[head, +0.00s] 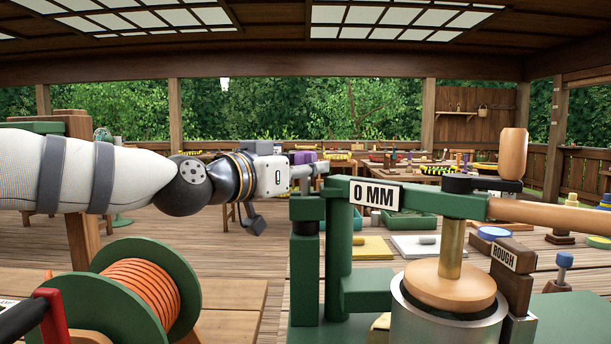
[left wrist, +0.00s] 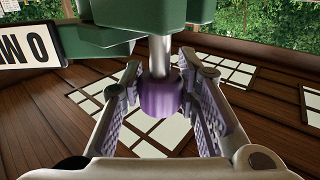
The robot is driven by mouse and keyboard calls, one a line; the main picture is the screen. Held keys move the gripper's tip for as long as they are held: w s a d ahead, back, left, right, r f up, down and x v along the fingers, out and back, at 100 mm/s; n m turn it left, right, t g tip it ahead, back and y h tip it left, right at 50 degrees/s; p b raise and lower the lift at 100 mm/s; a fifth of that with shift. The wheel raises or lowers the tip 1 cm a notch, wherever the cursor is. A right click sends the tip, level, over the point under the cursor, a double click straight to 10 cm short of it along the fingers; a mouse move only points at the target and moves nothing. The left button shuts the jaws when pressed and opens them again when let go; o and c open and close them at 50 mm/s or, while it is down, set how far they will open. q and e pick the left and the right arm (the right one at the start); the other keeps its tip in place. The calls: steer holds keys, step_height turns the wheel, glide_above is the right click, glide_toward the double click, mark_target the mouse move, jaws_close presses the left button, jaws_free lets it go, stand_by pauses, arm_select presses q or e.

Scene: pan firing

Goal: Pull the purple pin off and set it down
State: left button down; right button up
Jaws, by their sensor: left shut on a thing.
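The purple pin (left wrist: 160,97) has a round purple head on a bright metal shaft, seen in the left wrist view. Its shaft runs into a green part of the press (head: 338,235). My left gripper (head: 316,169) is at the left end of the press's green top arm in the head view. In the left wrist view its purple-padded fingers stand on both sides of the pin, and it is shut on the pin. In the head view a small purple patch shows at the gripper, and I cannot tell whether it is pin or finger pad. My right gripper is not in view.
The press carries a "0 MM" sign (head: 377,193) and a wooden handle (head: 550,215), above a metal pot (head: 440,318). A "ROUGH" wooden block (head: 512,262) stands to its right. A green reel of orange cord (head: 142,290) stands front left. Tables with clutter stand behind.

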arm_select(q)
steer(key=shift+r+p, duration=0.6)
steer(key=shift+r, duration=3.45)
steer(key=shift+r+p, duration=0.35)
steer(key=shift+r, duration=1.05)
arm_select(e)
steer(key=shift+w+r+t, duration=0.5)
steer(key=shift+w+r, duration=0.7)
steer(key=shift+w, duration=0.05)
arm_select(q)
steer(key=shift+r, duration=2)
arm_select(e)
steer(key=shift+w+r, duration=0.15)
arm_select(q)
steer(key=shift+f, duration=0.15)
